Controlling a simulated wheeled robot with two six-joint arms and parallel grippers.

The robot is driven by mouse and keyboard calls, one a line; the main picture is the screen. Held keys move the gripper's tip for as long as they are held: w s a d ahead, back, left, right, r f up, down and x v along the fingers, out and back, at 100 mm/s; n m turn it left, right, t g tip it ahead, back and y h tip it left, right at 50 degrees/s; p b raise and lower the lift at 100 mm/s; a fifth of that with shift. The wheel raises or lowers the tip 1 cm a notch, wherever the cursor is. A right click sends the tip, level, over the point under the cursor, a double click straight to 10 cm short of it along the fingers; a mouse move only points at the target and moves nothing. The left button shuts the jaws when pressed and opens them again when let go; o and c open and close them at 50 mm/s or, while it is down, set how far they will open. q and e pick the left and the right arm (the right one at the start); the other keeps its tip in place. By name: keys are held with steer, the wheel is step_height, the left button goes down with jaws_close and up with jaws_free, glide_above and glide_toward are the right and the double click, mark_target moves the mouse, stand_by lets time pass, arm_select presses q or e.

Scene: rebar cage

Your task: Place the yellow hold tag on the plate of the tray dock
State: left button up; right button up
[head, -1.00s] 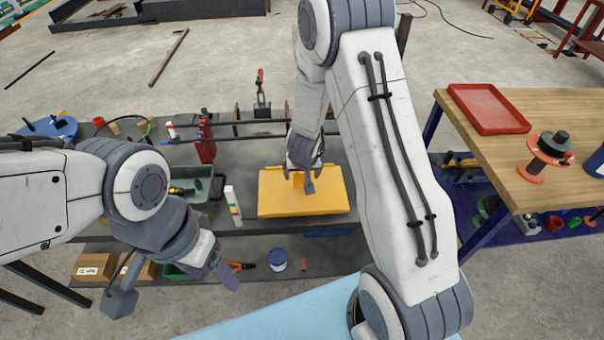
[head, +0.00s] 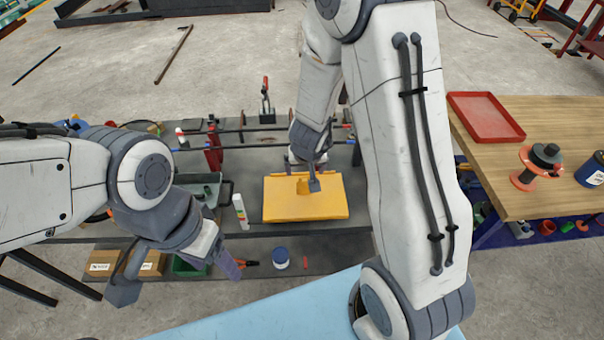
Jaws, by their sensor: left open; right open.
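A yellow plate (head: 330,203), which looks like the tray dock's plate, lies on the dark grey bench in the middle of the head view. A small darker yellow patch (head: 303,187) shows just below this gripper. It may be the hold tag or a shadow; I cannot tell which, nor whether a finger touches it. My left gripper (head: 176,275) is open and empty, low at the left, in front of the bench and apart from the plate.
A white bottle (head: 241,212) stands just left of the plate. A red clamp (head: 213,145) and long bars (head: 265,128) lie behind. A wooden table (head: 510,185) with a red tray (head: 485,117) is at the right. A lower shelf holds a blue-lidded jar (head: 280,258).

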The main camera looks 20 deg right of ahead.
steer(key=s+a+r+n+g+y, duration=0.1)
steer(key=s+a+r+n+y, duration=0.15)
steer(key=s+a+r, duration=0.4)
steer(key=s+a+r+n+g+y, duration=0.15)
steer(key=s+a+r+n, duration=0.25)
steer(key=a, duration=0.6)
steer(key=s+d+r+n+g+h, duration=0.1)
steer(key=s+r+n, duration=0.1)
steer(key=s, duration=0.5)
steer(key=s+d+r+n, duration=0.1)
steer(key=s+r+n, duration=0.1)
steer(key=s, duration=0.5)
steer(key=shift+s+d+r+g+h, duration=0.15)
steer(key=shift+s+r+g+h, duration=0.1)
steer(key=shift+r+g+h, duration=0.15)
step_height(320, 180, down, 5)
steer(key=b, duration=0.5)
